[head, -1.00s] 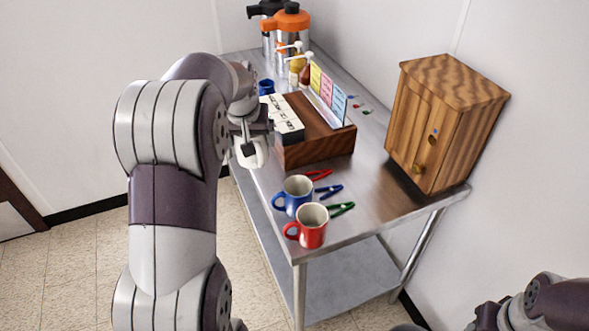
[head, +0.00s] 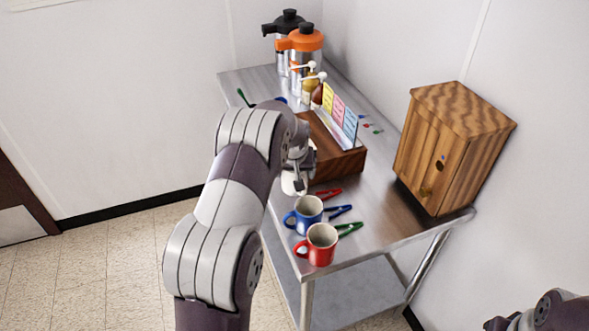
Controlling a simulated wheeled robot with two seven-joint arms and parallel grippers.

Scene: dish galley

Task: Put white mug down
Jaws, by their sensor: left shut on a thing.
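The white mug (head: 289,185) shows in part below my left gripper (head: 298,172). The gripper is shut on it. The mug is at the left side of the steel table (head: 385,222), by the near left corner of the brown wooden box and behind the blue mug. My arm and gripper hide much of it. I cannot tell whether its base touches the table. Of my right arm only a part shows at the bottom right corner; its gripper is out of view.
A blue mug (head: 308,208) and a red mug (head: 322,240) stand near the front, with red, blue and green clips beside them. The wooden box (head: 343,163) holds coloured cards. Dispensers (head: 303,42) stand behind; a wooden cabinet (head: 450,150) stands right. Bare steel lies before the cabinet.

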